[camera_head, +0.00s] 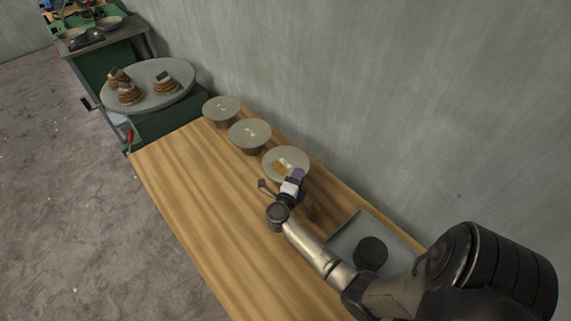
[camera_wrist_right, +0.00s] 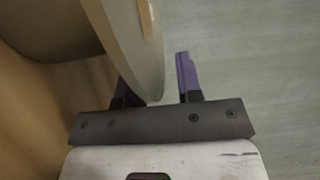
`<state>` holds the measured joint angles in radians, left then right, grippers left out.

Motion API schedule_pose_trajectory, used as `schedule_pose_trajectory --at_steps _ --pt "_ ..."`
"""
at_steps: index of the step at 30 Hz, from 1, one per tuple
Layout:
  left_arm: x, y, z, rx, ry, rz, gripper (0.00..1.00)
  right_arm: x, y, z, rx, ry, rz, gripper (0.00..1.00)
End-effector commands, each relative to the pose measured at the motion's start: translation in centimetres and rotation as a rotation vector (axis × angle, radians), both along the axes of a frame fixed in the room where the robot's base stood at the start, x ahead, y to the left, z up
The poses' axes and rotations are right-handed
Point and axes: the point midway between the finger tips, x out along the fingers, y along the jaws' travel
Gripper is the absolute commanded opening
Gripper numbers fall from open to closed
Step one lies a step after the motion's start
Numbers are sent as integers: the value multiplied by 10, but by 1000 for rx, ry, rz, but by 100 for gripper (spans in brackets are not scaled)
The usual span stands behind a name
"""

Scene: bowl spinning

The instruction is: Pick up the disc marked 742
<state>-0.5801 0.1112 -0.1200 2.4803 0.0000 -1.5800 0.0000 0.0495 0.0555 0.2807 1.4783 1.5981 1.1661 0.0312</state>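Three round grey discs sit on drum-like stands along the wall side of the wooden table: a far one (camera_head: 221,106), a middle one (camera_head: 249,132) and a near one (camera_head: 282,157). Each has a small pale mark on top, too small to read; the near one also has an orange patch. My right gripper (camera_head: 296,178) is at the near disc's front edge. In the right wrist view the disc's rim (camera_wrist_right: 150,62) lies between the fingers of my right gripper (camera_wrist_right: 157,85). A gap shows beside the purple finger; the other finger is partly hidden. My left gripper is out of view.
A grey tray (camera_head: 350,236) with a dark round piece (camera_head: 370,252) lies by my right arm. A round grey wheel plate (camera_head: 178,91) with three brown pieces stands beyond the table's far end. The wall runs close behind the discs; the table's left side is clear.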

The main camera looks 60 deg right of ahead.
Motion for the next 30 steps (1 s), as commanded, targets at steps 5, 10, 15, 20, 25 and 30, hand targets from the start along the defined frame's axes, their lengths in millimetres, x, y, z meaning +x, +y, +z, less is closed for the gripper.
schedule_pose_trajectory --at_steps 5,10,15,20,25,30 --pt "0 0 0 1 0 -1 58 0 0 0 0 0 0 27" --pt "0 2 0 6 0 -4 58 0 0 0 0 0 0 11" --pt "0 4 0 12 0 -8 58 0 0 0 0 0 0 0" --pt "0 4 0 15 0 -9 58 0 0 0 0 0 0 0" --pt "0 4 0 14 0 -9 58 0 0 0 0 -1 0 0" --pt "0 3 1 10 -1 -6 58 0 1 3 0 -1 0 0"
